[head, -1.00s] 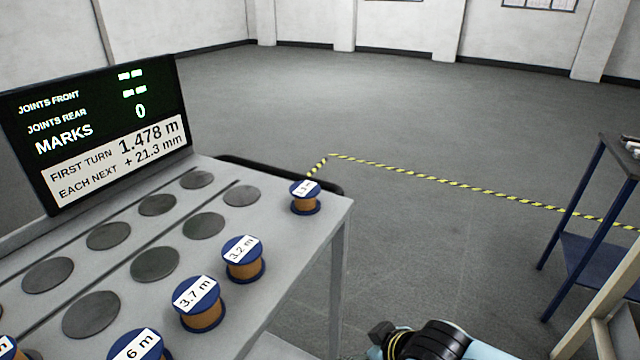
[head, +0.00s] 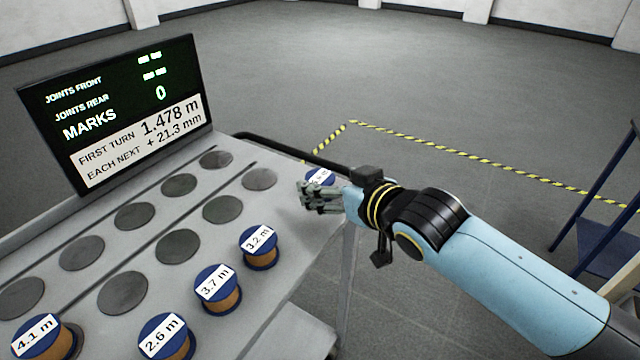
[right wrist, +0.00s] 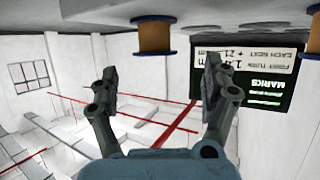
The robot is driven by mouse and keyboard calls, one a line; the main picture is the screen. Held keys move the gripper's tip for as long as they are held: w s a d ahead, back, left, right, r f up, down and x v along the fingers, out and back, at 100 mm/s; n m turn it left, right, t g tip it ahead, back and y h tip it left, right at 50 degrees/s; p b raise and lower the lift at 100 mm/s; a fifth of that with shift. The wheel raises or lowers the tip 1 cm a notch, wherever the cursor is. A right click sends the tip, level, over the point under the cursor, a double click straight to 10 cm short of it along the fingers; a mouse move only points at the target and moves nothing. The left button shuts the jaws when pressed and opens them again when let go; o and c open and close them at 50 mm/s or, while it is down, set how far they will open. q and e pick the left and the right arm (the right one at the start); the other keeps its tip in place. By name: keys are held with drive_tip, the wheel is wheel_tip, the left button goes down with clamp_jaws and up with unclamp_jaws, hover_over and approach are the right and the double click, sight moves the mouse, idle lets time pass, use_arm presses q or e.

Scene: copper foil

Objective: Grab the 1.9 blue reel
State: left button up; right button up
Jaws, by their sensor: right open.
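The small blue reel (head: 320,177) with copper winding stands at the far right corner of the bench. My right gripper partly hides it, and its label is only partly legible. My right gripper (head: 308,197) reaches in from the right, open and empty, over the bench edge in front of this reel. In the right wrist view, which is upside down, a copper-wound reel (right wrist: 155,36) shows past the open fingers (right wrist: 160,78), between them sideways and apart from both. My left gripper is out of view.
Blue reels marked 3.2 m (head: 258,250), 3.7 m (head: 217,290), 2.6 m (head: 166,338) and 4.1 m (head: 45,338) stand along the near side of the bench (head: 290,225). Dark round pads lie empty behind them. A screen (head: 118,112) stands at the back.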

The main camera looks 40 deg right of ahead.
sight(324, 181)
drive_tip(key=x, duration=0.5)
drive_tip(key=shift+s+d+f, duration=0.1)
drive_tip(key=shift+d+f, duration=0.25)
drive_tip(key=c, duration=1.3)
